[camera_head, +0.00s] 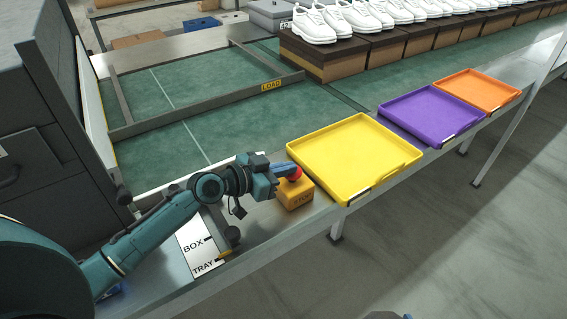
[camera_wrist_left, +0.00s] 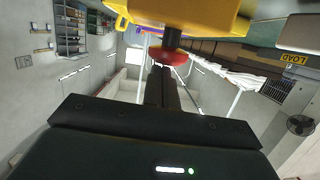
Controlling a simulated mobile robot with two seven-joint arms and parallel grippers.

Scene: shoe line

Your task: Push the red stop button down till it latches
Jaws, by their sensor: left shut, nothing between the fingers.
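The red stop button (camera_head: 295,175) sits on top of a small orange-yellow box (camera_head: 296,196) marked STOP, on the metal ledge in front of the yellow tray. My left gripper (camera_head: 288,169) is shut and empty, its fingertips at the button and partly covering it. In the left wrist view, the picture is turned over: the red button (camera_wrist_left: 168,56) on its dark stem hangs from the yellow box (camera_wrist_left: 195,14). The shut fingertips (camera_wrist_left: 162,70) are right by the button's face; I cannot tell whether they touch. A dark stem shows between button and box.
A yellow tray (camera_head: 352,151) lies close to the right of the button box, then purple (camera_head: 431,112) and orange (camera_head: 477,90) trays. A BOX/TRAY label plate (camera_head: 196,245) with a knobbed lever is at left. White shoes on brown boxes (camera_head: 330,62) line the back.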

